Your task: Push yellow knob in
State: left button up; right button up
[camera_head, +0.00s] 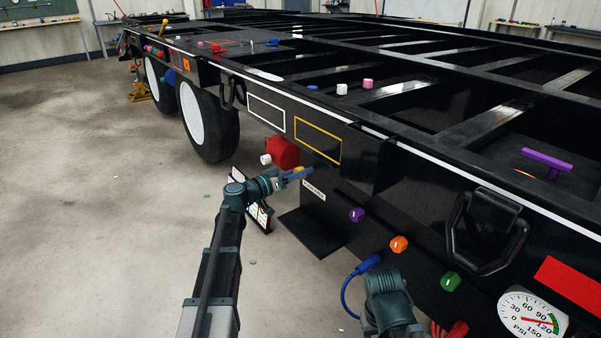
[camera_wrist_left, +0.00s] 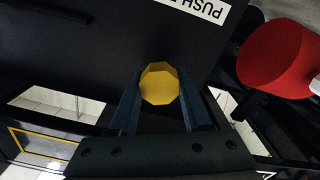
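In the head view only a small bit of yellow (camera_head: 299,169) shows at my left gripper (camera_head: 302,174). My left gripper's two blue fingers (camera_wrist_left: 160,105) stand apart on either side of the knob, very close to its sides. I cannot tell whether they press on it or how far the knob sticks out. Part of my right arm shows at the lower middle of the head view; its fingers do not show.
Purple (camera_head: 356,214), orange (camera_head: 399,244) and green (camera_head: 450,281) knobs line the panel to the right. A blue connector (camera_head: 366,265) with a hose and a pressure gauge (camera_head: 532,317) are lower right. Open floor lies left.

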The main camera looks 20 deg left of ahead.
pick_arm(q)
grip_shut()
dwell(1.0)
